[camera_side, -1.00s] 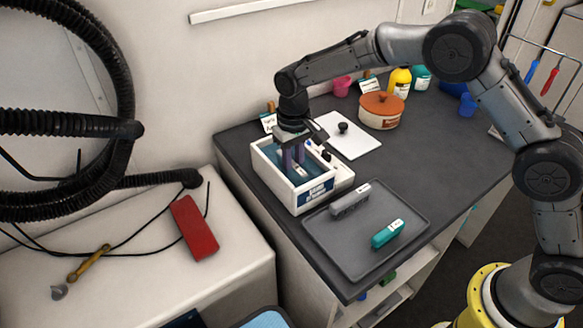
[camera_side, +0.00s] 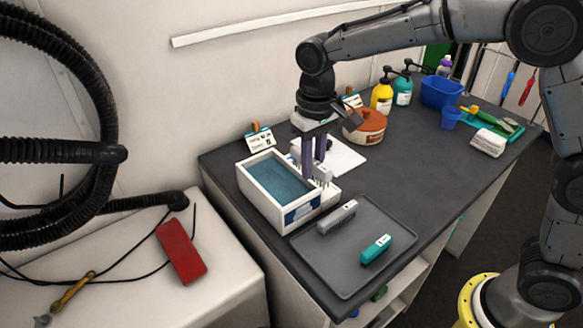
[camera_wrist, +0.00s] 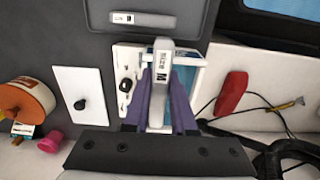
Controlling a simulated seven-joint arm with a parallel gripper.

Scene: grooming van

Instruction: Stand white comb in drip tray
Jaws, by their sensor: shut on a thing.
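The drip tray (camera_side: 310,262) is dark grey and flat, in front of the bath. The tray's edge also shows at the top of the wrist view (camera_wrist: 100,14).
The bath (camera_side: 262,208) holds blue liquid. A white board (camera_side: 345,160), an orange-lidded pot (camera_side: 368,128) and bottles (camera_side: 381,95) stand behind. Small label cards (camera_side: 260,140) stand by the wall. The tray has bare room at its front left and back right.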

